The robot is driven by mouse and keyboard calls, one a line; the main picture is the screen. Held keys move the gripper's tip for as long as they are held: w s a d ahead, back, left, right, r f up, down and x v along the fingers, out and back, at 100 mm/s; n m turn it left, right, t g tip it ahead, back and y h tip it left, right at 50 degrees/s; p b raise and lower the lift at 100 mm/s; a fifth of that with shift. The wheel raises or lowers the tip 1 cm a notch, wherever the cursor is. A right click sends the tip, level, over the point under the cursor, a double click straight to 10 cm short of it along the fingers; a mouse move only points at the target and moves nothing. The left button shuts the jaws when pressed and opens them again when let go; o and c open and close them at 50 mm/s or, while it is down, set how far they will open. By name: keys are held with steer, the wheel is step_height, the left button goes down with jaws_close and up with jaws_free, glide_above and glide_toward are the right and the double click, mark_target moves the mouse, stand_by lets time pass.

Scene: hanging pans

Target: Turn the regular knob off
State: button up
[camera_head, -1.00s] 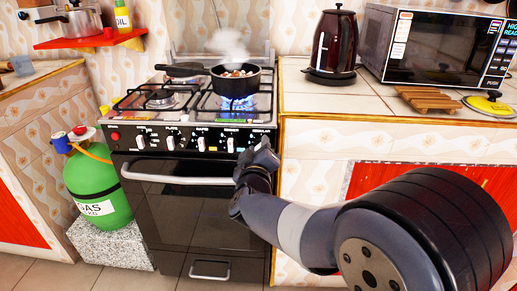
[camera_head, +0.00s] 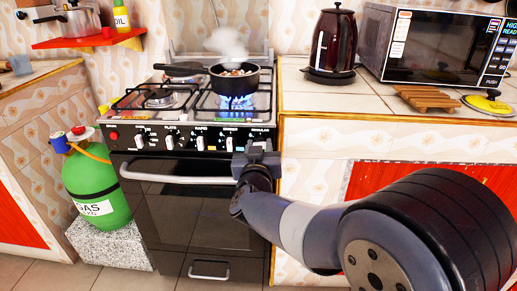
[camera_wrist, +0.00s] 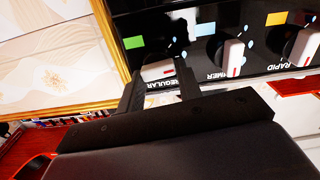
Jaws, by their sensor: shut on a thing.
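The regular knob (camera_wrist: 158,70) is white with a red mark. In the wrist view, which is upside down, it sits between the two black fingers of my gripper (camera_wrist: 157,76), above the REGULAR label (camera_wrist: 160,86). My gripper is shut on it. In the head view my gripper (camera_head: 257,152) is at the right end of the stove's control panel (camera_head: 190,139) and hides this knob. Blue flame (camera_head: 236,102) burns under a steaming black pan (camera_head: 235,78) on the right side of the stove.
Other white knobs, such as the one beside it (camera_wrist: 232,56), line the panel to the left. The oven handle (camera_head: 180,178) runs below. The tiled counter edge (camera_head: 283,150) is close on the right. A green gas bottle (camera_head: 92,190) stands left of the stove.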

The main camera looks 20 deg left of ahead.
steer(key=shift+w+d+f+m+b, duration=0.15)
steer(key=shift+m+b, duration=1.4)
steer(key=shift+m, duration=1.65)
steer(key=shift+s+d+f+m+b, duration=0.1)
steer(key=shift+m+b, duration=1.45)
steer(key=shift+m, duration=1.65)
steer(key=shift+w+d+f+m+b, duration=0.15)
steer(key=shift+m+b, duration=1.4)
steer(key=shift+m, duration=1.65)
steer(key=shift+s+a, duration=0.1)
steer(key=o, duration=1)
steer(key=shift+r, duration=0.1)
steer(key=shift+c, duration=0.2)
steer(key=p+v, duration=0.2)
steer(key=v, duration=0.8)
steer(key=shift+s+p, duration=0.4)
